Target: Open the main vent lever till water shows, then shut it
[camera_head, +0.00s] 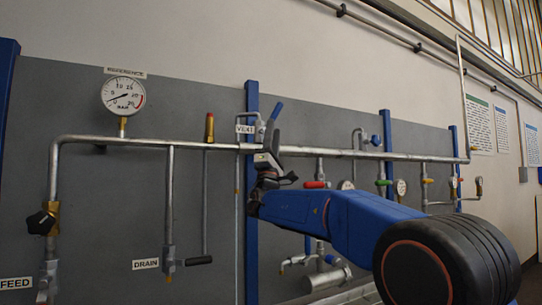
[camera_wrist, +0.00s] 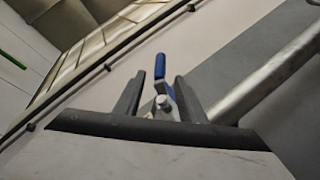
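The blue-handled vent lever (camera_head: 276,110) sits on the horizontal pipe beside a partly hidden label (camera_head: 245,129) that begins "VE". It points up and slightly right. My gripper (camera_head: 273,137) is at this valve and covers part of its body. In the wrist view the lever's blue handle (camera_wrist: 160,66) shows between and beyond the two dark fingers of my gripper (camera_wrist: 158,82). The fingers stand apart, with gaps on both sides of the lever. A metal valve part (camera_wrist: 162,104) lies low between them. I see no water at the vent.
The horizontal pipe (camera_head: 350,154) crosses the grey panel behind my arm. A pressure gauge (camera_head: 123,92) marked "REFERENCE" is at left. A drain valve (camera_head: 169,258), a black-handled feed valve (camera_head: 42,221) and a blue upright (camera_head: 252,210) stand nearby. Several smaller valves are at right.

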